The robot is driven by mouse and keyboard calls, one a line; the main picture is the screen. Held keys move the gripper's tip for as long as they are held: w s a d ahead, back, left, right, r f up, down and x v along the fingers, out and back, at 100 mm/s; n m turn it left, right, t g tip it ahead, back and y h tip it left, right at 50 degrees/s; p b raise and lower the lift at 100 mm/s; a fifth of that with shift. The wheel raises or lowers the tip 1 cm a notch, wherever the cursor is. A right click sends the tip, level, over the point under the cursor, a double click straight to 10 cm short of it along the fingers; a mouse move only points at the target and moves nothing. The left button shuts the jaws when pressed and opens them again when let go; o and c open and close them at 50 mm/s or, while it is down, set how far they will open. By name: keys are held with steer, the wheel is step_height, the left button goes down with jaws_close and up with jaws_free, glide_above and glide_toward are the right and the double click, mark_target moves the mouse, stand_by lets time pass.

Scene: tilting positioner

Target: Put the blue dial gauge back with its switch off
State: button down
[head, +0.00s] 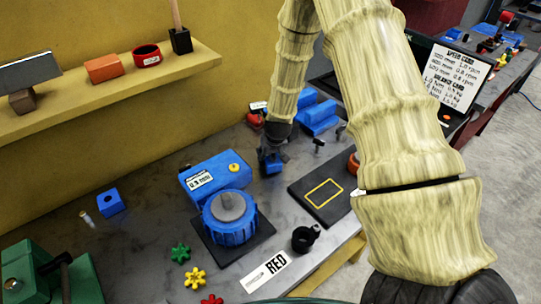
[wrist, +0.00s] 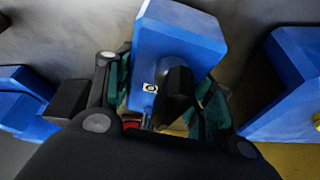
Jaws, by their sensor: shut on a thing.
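My gripper (wrist: 165,115) is shut on a blue block-shaped thing, which looks like the blue dial gauge (wrist: 180,38). In the wrist view its near face bears a small white mark with a dark ring, and a black rounded part stands beside the mark. I cannot tell the switch's setting. No dial face shows. In the head view my gripper (head: 272,152) points down at the back of the bench, with the gauge (head: 270,166) low at its tip; I cannot tell if it touches the bench. A black pad (head: 309,207) with a yellow outline lies right of it, bare.
A blue unit with a round ribbed table (head: 229,228) stands front left of my gripper. Blue blocks (head: 318,116) stand close behind it. A black ring-shaped thing (head: 305,239), a "RED" label (head: 265,271) and coloured star knobs (head: 195,278) lie in front. A shelf (head: 110,90) runs along the wall.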

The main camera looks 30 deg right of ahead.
steer(key=shift+f+b, duration=0.35)
steer(key=shift+f, duration=0.15)
stand_by(0.6)
steer(key=c, duration=0.5)
jaws_free()
steer(key=shift+s+r, duration=0.15)
steer(key=shift+r, duration=0.35)
steer(key=v, duration=1.1)
steer(key=shift+s, duration=0.1)
